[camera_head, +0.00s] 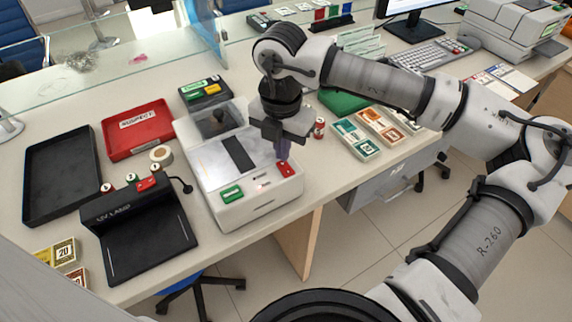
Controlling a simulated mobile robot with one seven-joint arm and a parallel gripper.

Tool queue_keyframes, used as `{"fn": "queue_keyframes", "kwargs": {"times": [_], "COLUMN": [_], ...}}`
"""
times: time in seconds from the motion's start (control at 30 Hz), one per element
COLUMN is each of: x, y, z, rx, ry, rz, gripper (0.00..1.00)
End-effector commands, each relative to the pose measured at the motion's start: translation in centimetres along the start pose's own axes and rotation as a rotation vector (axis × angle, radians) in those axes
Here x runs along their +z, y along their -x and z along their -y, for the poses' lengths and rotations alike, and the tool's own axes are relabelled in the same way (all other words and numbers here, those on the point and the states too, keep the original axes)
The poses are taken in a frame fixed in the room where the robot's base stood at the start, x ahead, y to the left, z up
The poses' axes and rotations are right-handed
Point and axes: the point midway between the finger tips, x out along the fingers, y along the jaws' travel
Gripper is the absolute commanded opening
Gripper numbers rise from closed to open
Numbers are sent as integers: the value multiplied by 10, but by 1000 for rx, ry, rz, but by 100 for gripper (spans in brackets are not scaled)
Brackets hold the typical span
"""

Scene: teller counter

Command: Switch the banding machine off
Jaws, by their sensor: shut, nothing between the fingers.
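The banding machine (246,205) is a white box on the counter, with a dark strip across its grey top. A green button (232,193) sits at its front left and a red button (286,169) at its front right. My gripper (283,156) is shut and empty, pointing down just above or at the back edge of the red button. I cannot tell whether its tips touch the button. The gripper hides part of the machine's right side.
A black UV lamp (140,236) stands left of the machine. A red suspect tray (138,134) and a black tray (62,174) lie behind it. Banknote bundles (357,139) and a small red can (319,128) are to the right. The counter's front edge is close.

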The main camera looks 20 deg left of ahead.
Motion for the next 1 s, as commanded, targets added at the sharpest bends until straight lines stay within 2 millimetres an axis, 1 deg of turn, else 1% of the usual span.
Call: {"fn": "queue_keyframes", "kwargs": {"times": [0.3,1.0], "x": [0,0], "y": [-1,-10], "z": [0,0], "rx": [0,0], "ry": [0,0], "rz": [0,0], "gripper": [0,0]}}
